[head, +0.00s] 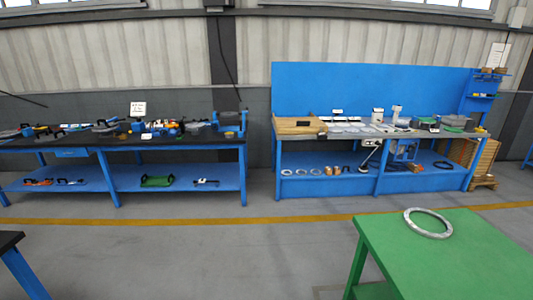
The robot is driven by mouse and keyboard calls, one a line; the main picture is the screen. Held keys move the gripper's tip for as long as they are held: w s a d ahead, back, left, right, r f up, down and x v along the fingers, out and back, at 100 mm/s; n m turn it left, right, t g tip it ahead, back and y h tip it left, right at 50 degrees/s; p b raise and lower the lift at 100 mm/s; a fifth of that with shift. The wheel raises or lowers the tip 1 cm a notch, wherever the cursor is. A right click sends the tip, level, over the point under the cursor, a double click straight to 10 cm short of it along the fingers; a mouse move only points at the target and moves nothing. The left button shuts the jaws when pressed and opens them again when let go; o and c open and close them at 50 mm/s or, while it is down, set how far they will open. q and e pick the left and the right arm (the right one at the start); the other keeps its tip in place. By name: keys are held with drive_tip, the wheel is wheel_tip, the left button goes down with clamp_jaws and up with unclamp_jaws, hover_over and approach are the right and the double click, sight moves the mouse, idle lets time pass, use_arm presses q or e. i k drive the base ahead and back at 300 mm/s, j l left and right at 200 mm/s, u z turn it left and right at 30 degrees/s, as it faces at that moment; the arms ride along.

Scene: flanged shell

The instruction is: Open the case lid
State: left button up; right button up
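A flat tan box (298,125) that looks like a case lies at the left end of the right blue workbench (340,184), against the far wall. Its top looks shut, but it is too small to make out a latch or hinge. A dark grey box-like thing (425,122) stands toward the right end of the same bench; I cannot tell whether it is a case. Neither of my grippers is in view.
A green table (460,262) stands near at the right with a metal ring (428,223) on it. A left workbench (190,140) holds tools and parts. A dark table corner (10,240) is at the lower left. The grey floor (220,255) between is clear.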

sight(309, 122)
drive_tip(key=i, duration=1.6)
drive_tip(key=i+z, duration=0.2)
drive_tip(key=i, duration=0.6)
drive_tip(key=i+z, duration=0.3)
drive_tip(key=i, duration=0.55)
drive_tip(key=i+l, duration=0.15)
drive_tip(key=i, duration=0.3)
